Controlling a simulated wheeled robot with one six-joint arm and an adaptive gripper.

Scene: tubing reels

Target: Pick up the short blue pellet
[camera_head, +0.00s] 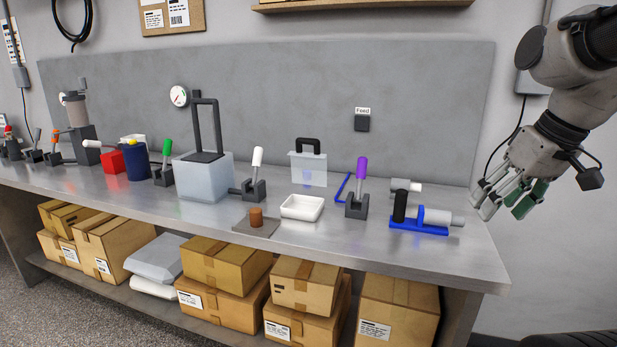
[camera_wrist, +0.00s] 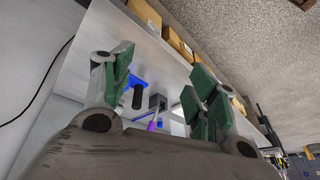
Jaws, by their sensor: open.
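I cannot make out a short blue pellet in either view. A short brown cylinder (camera_head: 256,217) stands upright on a flat grey plate (camera_head: 272,228) near the bench's front edge, in the head view. My gripper (camera_head: 503,205) is open and empty at the bench's right end, far to the right of the brown cylinder. In the wrist view its green-padded fingers (camera_wrist: 158,88) are spread apart, with nothing held between them. A blue fixture (camera_head: 418,229) carrying a black post and a pale cylinder sits on the bench nearest my gripper.
A white tray (camera_head: 302,207) lies right of the plate. Levers with purple (camera_head: 361,168) and white (camera_head: 257,157) handles stand nearby. A translucent tank (camera_head: 203,177), dark blue cup (camera_head: 137,163) and red block (camera_head: 108,159) are farther left.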

